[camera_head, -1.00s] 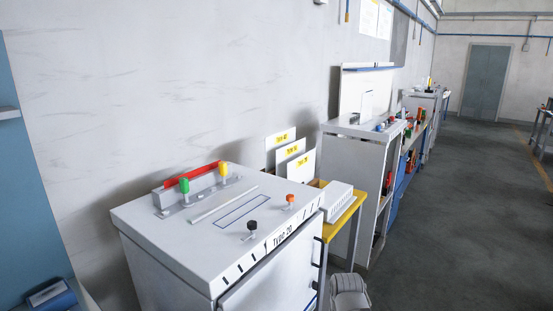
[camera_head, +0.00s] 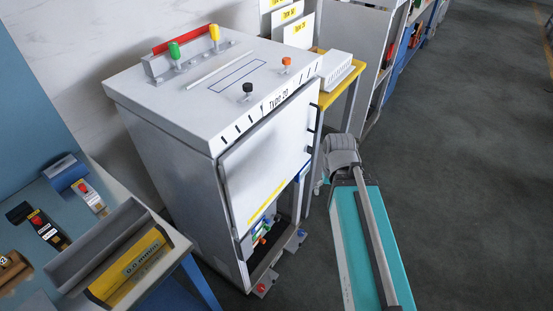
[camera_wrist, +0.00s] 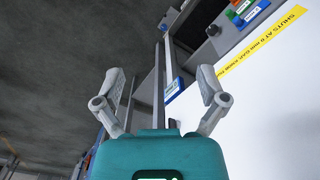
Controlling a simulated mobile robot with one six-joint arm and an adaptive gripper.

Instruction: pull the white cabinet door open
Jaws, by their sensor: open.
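The white cabinet (camera_head: 180,115), labelled "Type 20", stands in the middle of the head view. Its white door (camera_head: 265,155) has a yellow strip along its lower part; the door also fills the right of the wrist view (camera_wrist: 275,115). I cannot tell whether the door stands slightly ajar. In the wrist view my gripper (camera_wrist: 162,88) is open, its two grey fingers apart beside the door's edge. A narrow grey bar shows between the fingers; contact cannot be told. In the head view my arm is at the cabinet's right, and the fingertips are not clear.
Below the door, an opening shows small coloured parts (camera_head: 263,230). A yellow-topped table (camera_head: 335,92) stands behind, to the right. A blue bench with a yellow-fronted bin (camera_head: 125,270) is at lower left. The grey floor (camera_head: 460,150) at right is clear.

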